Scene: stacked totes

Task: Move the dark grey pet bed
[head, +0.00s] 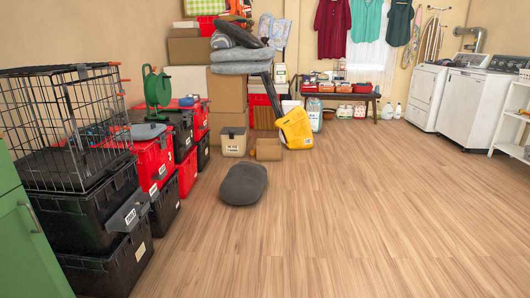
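The dark grey pet bed (243,184) is a rounded, low cushion shape. It lies on the wooden floor near the middle of the head view, in front of a small open cardboard box and a beige tote. It looks apart from the red and black totes to its left. Neither of my grippers shows in the head view, and nothing touches the bed from above.
Stacked black totes (108,222) and red totes (152,160) line the left side, with a wire crate (62,128) on top. A washer (470,98) stands far right. The floor (350,220) right of the bed is clear.

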